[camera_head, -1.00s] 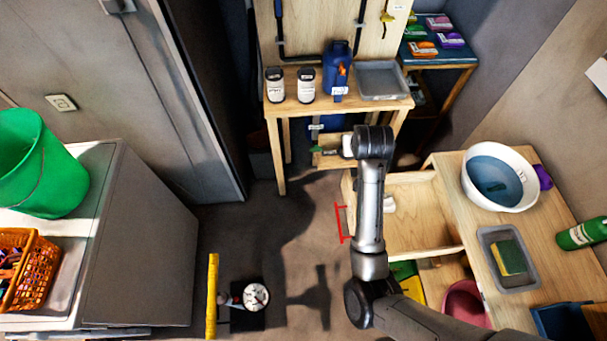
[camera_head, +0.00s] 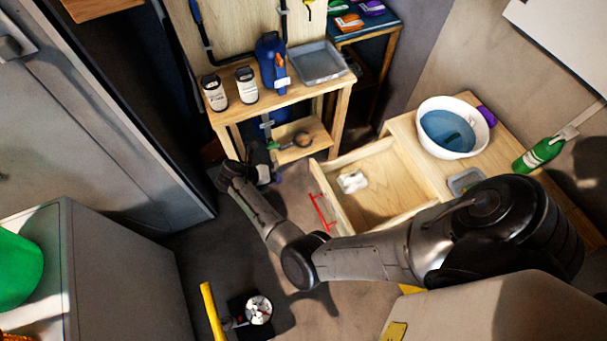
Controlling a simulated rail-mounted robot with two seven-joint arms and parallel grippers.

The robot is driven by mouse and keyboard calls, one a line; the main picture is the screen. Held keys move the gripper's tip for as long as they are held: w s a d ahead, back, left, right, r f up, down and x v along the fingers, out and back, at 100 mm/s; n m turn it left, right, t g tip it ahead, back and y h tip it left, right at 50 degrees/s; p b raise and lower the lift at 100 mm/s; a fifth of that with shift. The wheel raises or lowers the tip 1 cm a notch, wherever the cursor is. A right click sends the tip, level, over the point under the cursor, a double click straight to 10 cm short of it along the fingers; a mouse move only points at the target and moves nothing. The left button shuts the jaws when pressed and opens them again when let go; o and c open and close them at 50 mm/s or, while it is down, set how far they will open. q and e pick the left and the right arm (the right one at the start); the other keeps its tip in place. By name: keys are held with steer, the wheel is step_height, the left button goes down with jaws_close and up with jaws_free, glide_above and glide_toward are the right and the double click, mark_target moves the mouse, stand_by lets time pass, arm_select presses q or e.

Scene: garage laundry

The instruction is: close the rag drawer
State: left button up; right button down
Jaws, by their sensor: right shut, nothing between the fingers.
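The rag drawer (camera_head: 334,203) is pulled out from the wooden bench on the right, toward the middle of the floor. Its red bar handle (camera_head: 322,212) is on its front, facing left. A crumpled white rag (camera_head: 352,182) lies inside. My right arm reaches across below the drawer and bends up to the left. My right gripper (camera_head: 266,168) is shut and empty, left of the drawer front and apart from the handle. It is small and dark here, and its fingers are hard to make out. My left gripper is not in view.
The bench (camera_head: 412,135) carries a white basin (camera_head: 452,128) and a green bottle (camera_head: 540,153). A wooden workbench (camera_head: 270,104) with a blue jug (camera_head: 272,62) stands behind my gripper. A yellow-handled item (camera_head: 211,312) and a gauge (camera_head: 258,310) are low on the floor side.

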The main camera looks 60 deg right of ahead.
steer(key=n, duration=0.3)
steer(key=b, duration=0.3)
glide_toward(313, 176)
steer(key=shift+n, duration=0.3)
steer(key=x, duration=0.5)
steer(key=shift+w+f, duration=0.1)
steer(key=shift+f, duration=0.5)
steer(key=shift+s+d, duration=0.35)
steer(key=shift+d, duration=0.15)
